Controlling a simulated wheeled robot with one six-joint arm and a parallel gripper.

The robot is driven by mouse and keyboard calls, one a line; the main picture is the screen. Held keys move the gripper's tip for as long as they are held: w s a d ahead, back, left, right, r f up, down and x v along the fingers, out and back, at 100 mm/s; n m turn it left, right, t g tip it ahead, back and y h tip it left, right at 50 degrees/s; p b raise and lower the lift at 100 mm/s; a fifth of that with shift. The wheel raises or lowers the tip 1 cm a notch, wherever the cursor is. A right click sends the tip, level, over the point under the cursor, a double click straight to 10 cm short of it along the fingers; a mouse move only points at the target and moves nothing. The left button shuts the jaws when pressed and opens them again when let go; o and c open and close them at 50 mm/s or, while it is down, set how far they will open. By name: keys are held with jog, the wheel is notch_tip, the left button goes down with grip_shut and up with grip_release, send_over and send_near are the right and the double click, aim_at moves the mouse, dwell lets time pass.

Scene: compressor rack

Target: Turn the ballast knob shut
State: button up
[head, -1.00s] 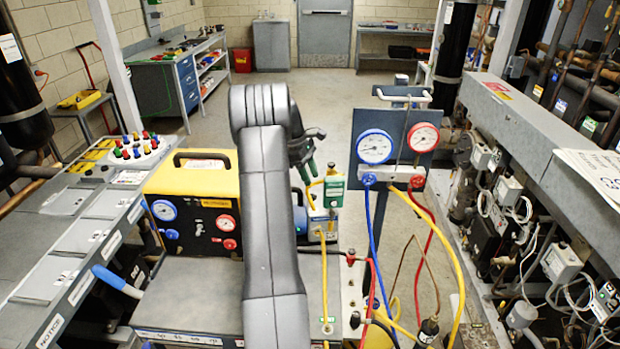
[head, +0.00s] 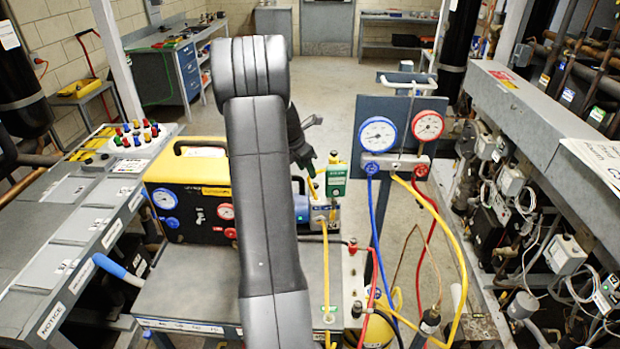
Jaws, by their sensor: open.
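A blue vacuum pump (head: 328,214) stands on the cart behind my arm, with yellow hoses and a green gauge box (head: 336,181) at its top. My arm covers the left part of the pump. I cannot make out the ballast knob; it is hidden or too small to tell. My gripper (head: 314,143) shows partly past the right side of my arm, above and slightly left of the green box. Its jaws are open, with nothing seen between them.
A yellow recovery machine (head: 190,200) sits left of my arm. A manifold with a blue gauge (head: 377,134) and a red gauge (head: 428,125) stands to the right, with hoses hanging down. The compressor rack (head: 540,125) runs along the right side.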

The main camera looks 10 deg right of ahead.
aim_at(313, 185)
jog(key=b+x, duration=0.4)
jog(key=x, duration=0.3)
jog(key=shift+f+b, duration=0.25)
jog(key=shift+b, duration=0.15)
jog(key=shift+d+f, duration=0.15)
jog(key=shift+s+n, duration=0.1)
jog(key=shift+n, duration=0.5)
jog(key=shift+r+n+t+p, duration=0.3)
jog(key=shift+n+p, duration=0.1)
jog(key=shift+p, duration=0.05)
jog(key=shift+d+f+n+y+p, duration=0.1)
jog(key=shift+f+n+y+p, duration=0.15)
jog(key=shift+n+y+p, duration=0.45)
